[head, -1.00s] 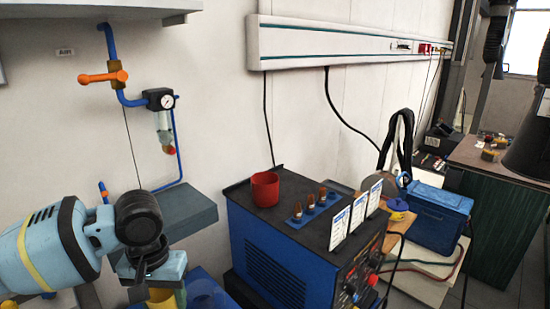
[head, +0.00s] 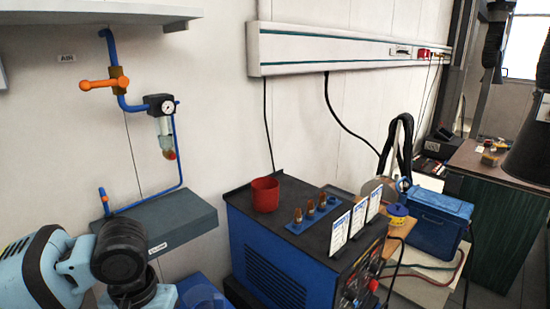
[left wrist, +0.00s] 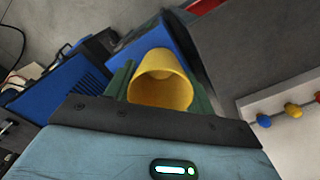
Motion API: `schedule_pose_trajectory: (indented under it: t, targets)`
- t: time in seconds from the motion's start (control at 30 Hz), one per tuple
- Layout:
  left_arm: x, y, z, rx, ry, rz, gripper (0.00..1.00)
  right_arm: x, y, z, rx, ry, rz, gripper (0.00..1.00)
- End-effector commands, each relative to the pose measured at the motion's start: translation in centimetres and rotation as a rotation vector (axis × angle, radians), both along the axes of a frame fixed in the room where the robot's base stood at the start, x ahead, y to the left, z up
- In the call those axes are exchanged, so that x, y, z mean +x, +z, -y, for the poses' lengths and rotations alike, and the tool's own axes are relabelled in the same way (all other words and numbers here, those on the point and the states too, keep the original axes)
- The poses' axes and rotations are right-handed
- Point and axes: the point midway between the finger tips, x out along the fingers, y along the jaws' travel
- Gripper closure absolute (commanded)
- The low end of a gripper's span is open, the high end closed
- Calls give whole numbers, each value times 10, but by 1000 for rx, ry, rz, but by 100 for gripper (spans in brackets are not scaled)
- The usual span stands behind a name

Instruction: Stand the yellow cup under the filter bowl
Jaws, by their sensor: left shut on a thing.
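My left gripper (left wrist: 160,88) is shut on the yellow cup (left wrist: 158,64), which sits between its two green fingers with its open mouth towards the camera. In the head view, my left wrist is at the bottom left, below the grey wall shelf, and the cup is out of sight. The filter bowl (head: 166,140) is a small clear bowl with a red bottom part, hanging from the air line below the round gauge. The grey shelf (head: 165,222) is on the wall beneath it, and its visible top is bare. My right gripper is not in view.
A blue welding machine (head: 265,255) stands right of the shelf, with a red cup (head: 265,194), torch tips and cards on its top. A blue pipe (head: 150,200) runs down the wall above the shelf. A blue toolbox (head: 438,218) is farther right.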

Motion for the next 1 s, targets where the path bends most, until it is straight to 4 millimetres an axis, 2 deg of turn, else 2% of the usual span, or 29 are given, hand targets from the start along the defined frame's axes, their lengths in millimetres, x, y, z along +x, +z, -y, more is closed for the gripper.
schedule_pose_trajectory:
  t: [0.1, 0.27, 1.0]
  targets:
    - [-12, -15, 0, 0, 2, -3, 68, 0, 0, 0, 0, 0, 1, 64]
    - [-21, -24, -1, -1, 4, 1, 68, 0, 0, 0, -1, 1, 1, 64]
    - [-22, -25, -1, -1, 5, 3, 68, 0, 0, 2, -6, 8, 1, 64]
